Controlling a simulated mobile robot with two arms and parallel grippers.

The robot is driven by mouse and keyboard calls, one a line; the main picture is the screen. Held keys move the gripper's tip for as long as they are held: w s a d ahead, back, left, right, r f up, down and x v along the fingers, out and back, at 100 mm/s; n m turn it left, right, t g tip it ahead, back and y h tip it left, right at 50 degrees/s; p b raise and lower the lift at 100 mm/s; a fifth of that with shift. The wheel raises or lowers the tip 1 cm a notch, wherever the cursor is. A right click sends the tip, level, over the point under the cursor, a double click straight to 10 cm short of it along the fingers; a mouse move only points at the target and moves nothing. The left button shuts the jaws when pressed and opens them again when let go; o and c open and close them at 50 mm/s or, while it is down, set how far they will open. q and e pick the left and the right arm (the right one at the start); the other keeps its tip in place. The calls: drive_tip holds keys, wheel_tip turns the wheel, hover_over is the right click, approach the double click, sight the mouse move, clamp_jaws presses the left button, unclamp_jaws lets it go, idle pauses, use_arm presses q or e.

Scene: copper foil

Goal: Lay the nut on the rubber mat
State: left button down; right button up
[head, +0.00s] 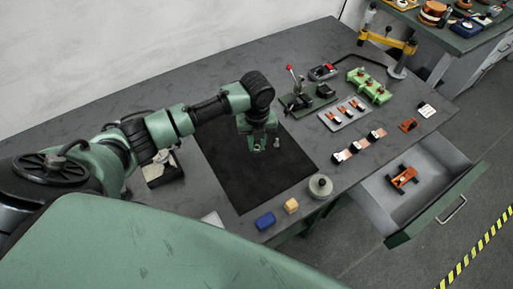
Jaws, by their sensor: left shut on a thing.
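The black rubber mat (285,175) lies flat on the grey workbench, in the middle of the view. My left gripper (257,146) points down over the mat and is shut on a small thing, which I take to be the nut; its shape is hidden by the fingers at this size. A small pale metal piece (277,142) shows just right of the gripper; I cannot tell whether it touches the gripper or the mat. My right gripper is not in view.
A red-knobbed device (297,97) stands behind right. An open drawer (440,196) juts out at right. The mat's front part is clear.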

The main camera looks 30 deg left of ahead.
sight(257, 147)
use_arm(q)
wheel_tip(257, 147, down, 4)
drive_tip(key=shift+s+r, duration=0.1)
drive_tip(key=shift+r, duration=0.15)
drive_tip(key=shift+f, duration=0.1)
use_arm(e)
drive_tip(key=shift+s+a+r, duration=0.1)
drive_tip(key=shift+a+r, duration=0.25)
use_arm(q)
drive_tip(key=shift+f, duration=0.1)
drive_tip(key=c, duration=1.3)
unclamp_jaws()
drive_tip(key=shift+o, duration=0.2)
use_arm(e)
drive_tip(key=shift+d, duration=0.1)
